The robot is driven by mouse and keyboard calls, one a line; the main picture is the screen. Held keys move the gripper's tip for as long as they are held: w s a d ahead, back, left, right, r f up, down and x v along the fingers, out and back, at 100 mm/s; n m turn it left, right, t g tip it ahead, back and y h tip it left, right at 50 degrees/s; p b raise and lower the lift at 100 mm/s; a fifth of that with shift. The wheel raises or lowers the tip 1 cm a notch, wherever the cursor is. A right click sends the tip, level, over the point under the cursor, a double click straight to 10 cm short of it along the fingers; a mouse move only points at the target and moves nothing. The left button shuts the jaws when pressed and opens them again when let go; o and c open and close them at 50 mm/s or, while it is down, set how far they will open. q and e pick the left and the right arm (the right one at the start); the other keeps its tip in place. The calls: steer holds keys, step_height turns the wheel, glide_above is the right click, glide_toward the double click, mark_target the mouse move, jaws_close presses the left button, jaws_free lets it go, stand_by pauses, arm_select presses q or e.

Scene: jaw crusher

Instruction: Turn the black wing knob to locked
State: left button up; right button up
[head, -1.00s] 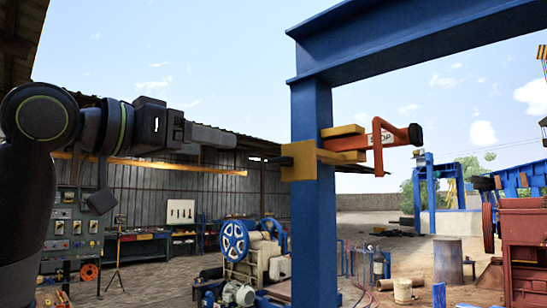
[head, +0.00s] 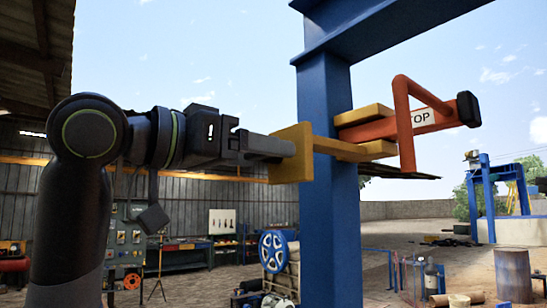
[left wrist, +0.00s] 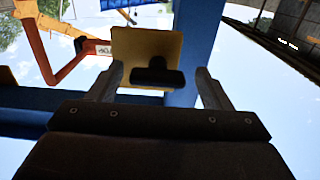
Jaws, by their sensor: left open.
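The black wing knob (left wrist: 157,76) is on the face of a yellow plate (left wrist: 140,42) in the left wrist view. Its wing lies crosswise in that picture. My left gripper (left wrist: 158,82) is open, with one finger on each side of the knob and a gap to each wing end. In the head view, my left gripper (head: 284,148) reaches the yellow plate (head: 304,153) on the blue post, and its fingers hide the knob. I cannot make out any locked mark. My right gripper is not in view.
An orange arm (head: 430,118) with a STOP label and black end extends right of the blue post (head: 332,220). A blue beam (head: 400,22) crosses above. Machines and a shed wall stand well behind.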

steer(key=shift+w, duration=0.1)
arm_select(q)
steer(key=shift+s+a+r, duration=0.2)
steer(key=shift+s+a, duration=0.2)
steer(key=shift+s, duration=0.05)
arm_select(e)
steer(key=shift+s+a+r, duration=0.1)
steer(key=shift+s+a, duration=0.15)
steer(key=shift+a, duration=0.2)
arm_select(q)
steer(key=c, duration=0.5)
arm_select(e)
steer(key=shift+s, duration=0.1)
arm_select(q)
steer(key=shift+w+d, duration=0.1)
steer(key=c, duration=0.5)
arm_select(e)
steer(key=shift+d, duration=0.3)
